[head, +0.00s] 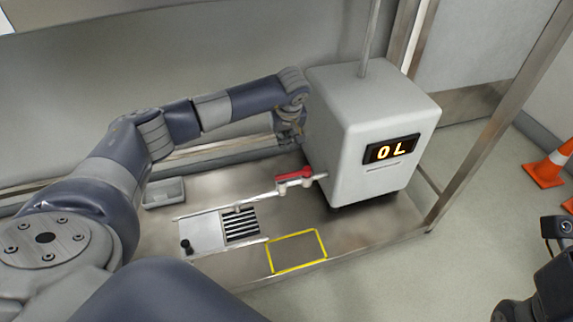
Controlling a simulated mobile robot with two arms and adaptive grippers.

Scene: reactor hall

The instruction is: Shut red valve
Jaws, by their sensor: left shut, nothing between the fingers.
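The red valve (293,174) is a small red lever on a pale pipe that runs into the lower left side of a white box-shaped unit (345,140). The lever looks roughly in line with the pipe. My left gripper (289,137) is shut and empty, pointing down beside the left face of the unit. It is above and behind the red valve in the picture, apart from it. Its fingertips are small and partly hard to make out. Dark parts of my right arm show at the lower right edge, but its fingers cannot be seen.
The unit's display (391,149) reads "OL". On the metal bench (340,228) are a grey tray (164,193), a black grille (241,226), a small black knob (187,247) and a yellow outlined square (297,251).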

